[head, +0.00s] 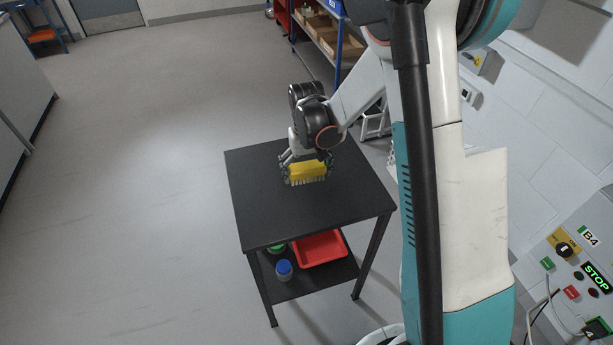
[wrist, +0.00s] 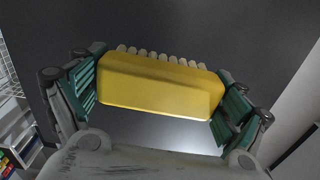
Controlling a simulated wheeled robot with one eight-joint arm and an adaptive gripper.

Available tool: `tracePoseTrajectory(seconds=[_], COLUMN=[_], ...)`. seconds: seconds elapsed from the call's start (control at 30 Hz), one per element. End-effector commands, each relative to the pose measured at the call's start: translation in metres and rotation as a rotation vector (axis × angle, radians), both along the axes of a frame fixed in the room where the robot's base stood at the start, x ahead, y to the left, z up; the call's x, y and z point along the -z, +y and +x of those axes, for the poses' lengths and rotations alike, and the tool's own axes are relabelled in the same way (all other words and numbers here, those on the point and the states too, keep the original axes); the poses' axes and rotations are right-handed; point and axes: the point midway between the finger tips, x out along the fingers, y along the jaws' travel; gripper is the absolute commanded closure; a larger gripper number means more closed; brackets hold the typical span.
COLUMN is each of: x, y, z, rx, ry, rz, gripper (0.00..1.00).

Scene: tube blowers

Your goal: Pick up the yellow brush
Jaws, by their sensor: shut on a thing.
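The yellow brush (head: 307,172) is a yellow block with a row of pale bristles along its lower side. In the head view it is at my gripper (head: 306,164), over the black table top (head: 265,205). The wrist view shows the yellow brush (wrist: 160,88) lengthwise between the two green-padded fingers of my gripper (wrist: 160,95). The fingers are shut on its two ends. Pale bristle tufts show along its far edge. I cannot tell for sure whether the bristles touch the table or hang just above it.
The rest of the table top is clear. On its lower shelf are a red tray (head: 320,249), a blue-capped container (head: 284,268) and a green-capped one, partly hidden. A shelf rack (head: 325,35) with boxes stands behind. A control panel (head: 575,250) is at right. Open floor (head: 130,180) lies left.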

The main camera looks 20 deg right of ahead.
Motion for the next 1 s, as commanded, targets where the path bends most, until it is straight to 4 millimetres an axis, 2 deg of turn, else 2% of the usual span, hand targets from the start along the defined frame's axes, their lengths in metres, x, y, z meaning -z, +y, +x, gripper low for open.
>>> tracePoseTrajectory(seconds=[0.03,0.2,0.4,0.5,0.7,1.0], x=[-0.017,-0.067,-0.115,-0.133,-0.152,-0.156], y=[0.0,0.0,0.0,0.0,0.0,0.0], z=[-0.001,-0.001,-0.001,-0.001,0.0,0.0], rx=[0.0,0.0,0.0,0.0,0.0,0.0], ry=[0.0,0.0,0.0,0.0,0.0,0.0], rz=[0.0,0.0,0.0,0.0,0.0,0.0], gripper=[0.34,0.34,0.34,0.34,0.34,0.34])
